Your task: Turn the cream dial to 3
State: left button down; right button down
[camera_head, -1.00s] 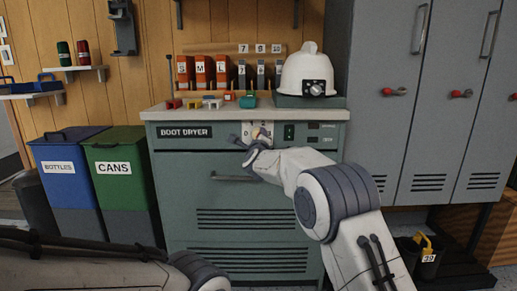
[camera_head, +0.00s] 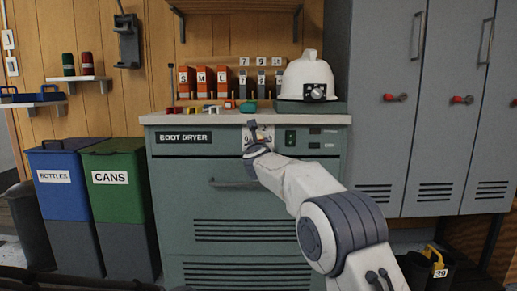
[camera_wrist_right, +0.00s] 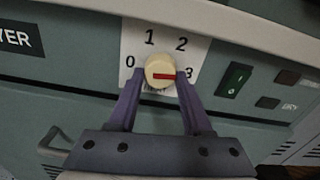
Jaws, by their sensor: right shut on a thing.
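The cream dial (camera_wrist_right: 160,68) sits on a white plate (camera_wrist_right: 140,40) marked 0, 1, 2 and 3 on the boot dryer's front panel. Its red pointer mark lies nearly level and points right, toward the 3. My right gripper (camera_wrist_right: 160,78) has one finger on each side of the dial and is shut on it. In the head view my right gripper (camera_head: 256,138) is at the plate and hides most of the dial. My left gripper is out of view.
The boot dryer (camera_head: 200,175) has a green switch (camera_head: 290,138) right of the dial and a handle (camera_head: 232,184) below. A white helmet (camera_head: 303,78) and small coloured items stand on top. Bins (camera_head: 117,178) stand left; grey lockers (camera_head: 385,60) stand right.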

jog(key=shift+f+m, duration=0.1)
jog(key=shift+m, duration=0.5)
jog(key=shift+b, duration=0.3)
jog(key=shift+c, duration=1.7)
grip_release()
jog(key=s+b, duration=0.3)
jog(key=s, duration=0.7)
jog(key=shift+s, duration=0.25)
